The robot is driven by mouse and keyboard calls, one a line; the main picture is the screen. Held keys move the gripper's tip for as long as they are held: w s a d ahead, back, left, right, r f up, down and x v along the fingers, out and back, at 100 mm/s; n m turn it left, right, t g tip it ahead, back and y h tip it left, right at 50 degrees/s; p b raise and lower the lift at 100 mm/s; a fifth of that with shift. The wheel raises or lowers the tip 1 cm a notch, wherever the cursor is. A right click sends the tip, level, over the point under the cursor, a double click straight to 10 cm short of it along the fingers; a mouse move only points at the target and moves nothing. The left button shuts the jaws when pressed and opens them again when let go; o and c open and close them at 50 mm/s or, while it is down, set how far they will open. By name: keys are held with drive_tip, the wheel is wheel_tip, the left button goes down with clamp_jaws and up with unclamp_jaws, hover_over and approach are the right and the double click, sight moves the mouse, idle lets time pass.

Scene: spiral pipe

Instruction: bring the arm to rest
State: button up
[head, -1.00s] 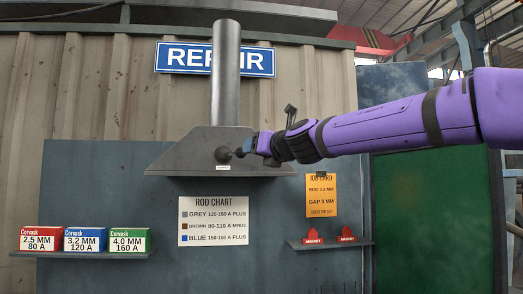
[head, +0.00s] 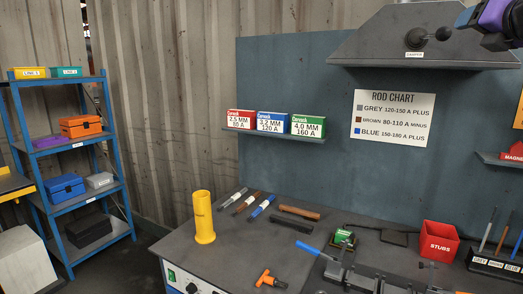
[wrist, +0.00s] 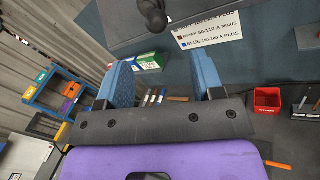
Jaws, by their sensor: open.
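My purple arm enters at the top right of the head view, mostly cut off. My gripper (head: 464,18) has blue fingertips there, close to the dark round knob (head: 443,34) on the sloped grey hood (head: 375,40). In the wrist view my gripper (wrist: 165,78) has its two blue fingers spread apart with nothing between them. A dark knob (wrist: 152,14) shows beyond the fingertips, apart from them.
Below the hood is a bench (head: 215,250) with a yellow tube (head: 204,218), several rods, a clamp device and a red STUBS box (head: 438,241). Rod boxes (head: 275,123) sit on a wall shelf. A blue rack (head: 80,165) stands at left. Open air lies between hood and bench.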

drive_tip(key=s+a+f+m+g+y, duration=0.1)
drive_tip(key=s+a+f+m+g, duration=0.3)
drive_tip(key=f+m, duration=0.5)
drive_tip(key=s+a+f+m+g+y, duration=0.1)
drive_tip(key=s+a+f+m+g, duration=0.3)
drive_tip(key=s+a+f+m, duration=0.3)
drive_tip(key=s+a+f+m+g+y, duration=0.1)
drive_tip(key=s+a+f+m+g, duration=0.3)
drive_tip(key=f+m, duration=0.8)
drive_tip(key=s+a+m, duration=0.1)
drive_tip(key=s+a, duration=0.1)
drive_tip(key=s, duration=0.1)
drive_tip(key=shift+g+y, duration=0.3)
drive_tip(key=shift+y, duration=0.1)
